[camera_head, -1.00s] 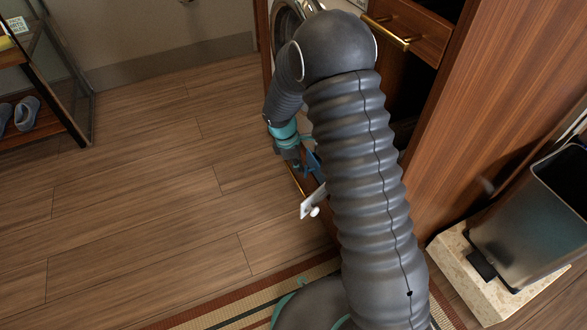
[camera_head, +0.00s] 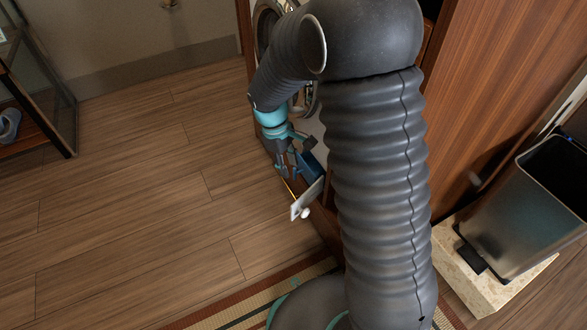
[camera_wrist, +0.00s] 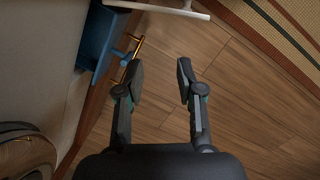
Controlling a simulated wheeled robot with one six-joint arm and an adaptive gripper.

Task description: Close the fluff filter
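The fluff filter appears to be the blue part (camera_head: 312,164) low on the white machine's front; it also shows in the wrist view (camera_wrist: 97,42). It sticks out from the front. A white flat piece with a round knob (camera_head: 301,207) stands out beside it, crossing the top of the wrist view (camera_wrist: 165,8). My gripper (camera_head: 288,170) is low beside the blue part, on its floor side. In the wrist view my gripper (camera_wrist: 160,76) is open and empty, its left finger close to the blue part and a brass handle (camera_wrist: 133,47). Contact cannot be told.
The machine's round door (camera_wrist: 24,155) is at lower left in the wrist view. A wooden cabinet side (camera_head: 500,80) and a metal bin (camera_head: 520,215) on a stone-like block stand right of my arm. A striped rug (camera_head: 240,302) lies in front. The wooden floor (camera_head: 130,200) at left is clear.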

